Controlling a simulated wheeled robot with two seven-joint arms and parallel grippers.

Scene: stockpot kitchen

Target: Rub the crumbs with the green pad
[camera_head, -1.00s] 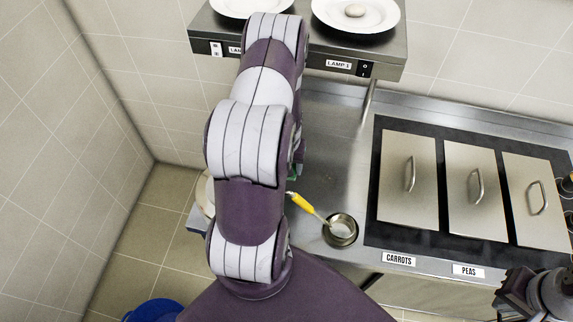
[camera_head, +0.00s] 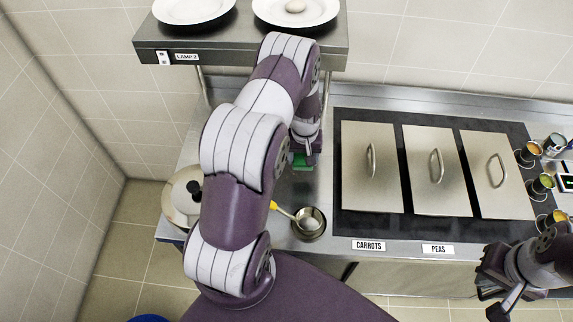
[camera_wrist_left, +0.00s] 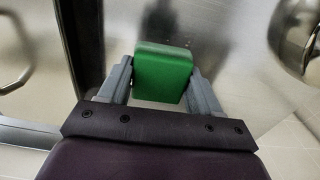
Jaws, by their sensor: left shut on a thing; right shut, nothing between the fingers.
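The green pad (camera_wrist_left: 163,72) is held between the two fingers of my left gripper (camera_wrist_left: 163,84) in the left wrist view, over the steel counter. In the head view the pad (camera_head: 302,161) shows as a small green patch below my left gripper (camera_head: 301,153), on or just above the counter left of the lidded wells. I cannot tell if it touches the surface. A few tiny specks that may be crumbs (camera_wrist_left: 196,18) show on the counter beyond the pad. My right gripper (camera_head: 497,290) is shut and empty at the lower right.
A small steel pot (camera_head: 309,222) with a yellow-handled utensil (camera_head: 284,211) stands near the counter's front. A lidded pot (camera_head: 180,197) stands at the left, partly behind my arm. Lidded wells (camera_head: 372,165) lie to the right. A plate shelf (camera_head: 240,52) hangs above.

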